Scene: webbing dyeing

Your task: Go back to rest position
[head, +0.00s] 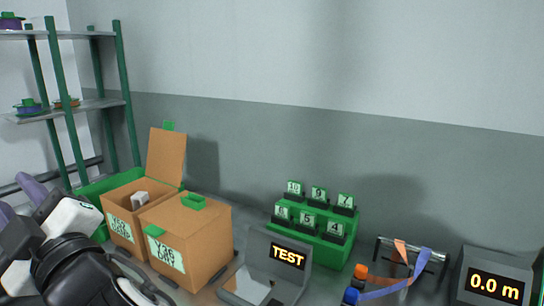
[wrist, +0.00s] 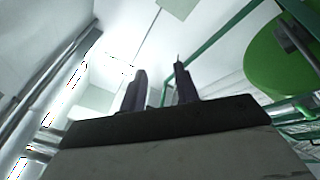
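My gripper (wrist: 161,88) shows in the wrist view with two dark fingers standing apart and nothing between them. It points up toward a pale ceiling, with a green round thing (wrist: 285,55) and green bars to the right. In the head view my black and white arm is folded at the lower left, in front of the left box.
Two labelled cardboard boxes stand on the bench; the left one (head: 122,226) is open, the right one (head: 190,240) closed. Shelves (head: 75,112) stand left.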

